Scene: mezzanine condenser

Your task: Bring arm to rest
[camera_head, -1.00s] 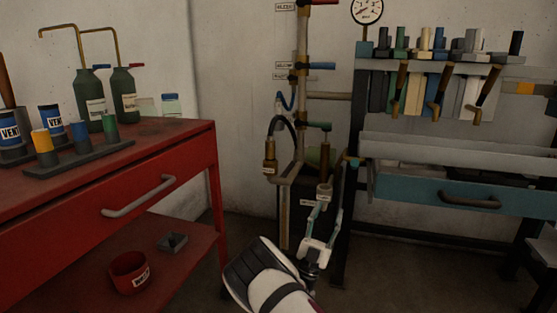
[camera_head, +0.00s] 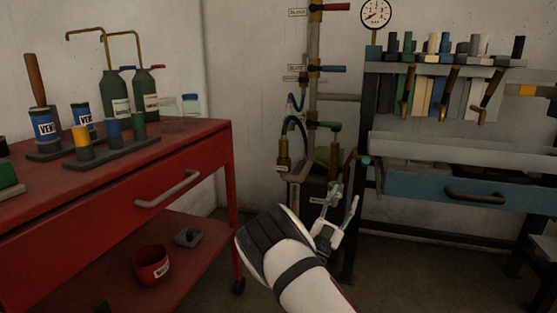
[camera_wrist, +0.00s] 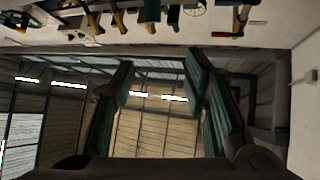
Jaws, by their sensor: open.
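My gripper (camera_head: 342,206) is at the lower middle of the head view, in front of the pipe stand. Its two fingers are spread and I see nothing between them. In the wrist view my gripper (camera_wrist: 158,85) also shows open, its teal-padded fingers apart with wall panels and roof far behind them. My white and black arm reaches up to it from the bottom edge of the head view.
A red cart (camera_head: 190,160) with bottles and cans stands at left. A pipe stand (camera_head: 314,120) with coloured valve handles rises behind my gripper. A rack with a blue drawer (camera_head: 440,190) stands at right. Open floor shows between cart and rack.

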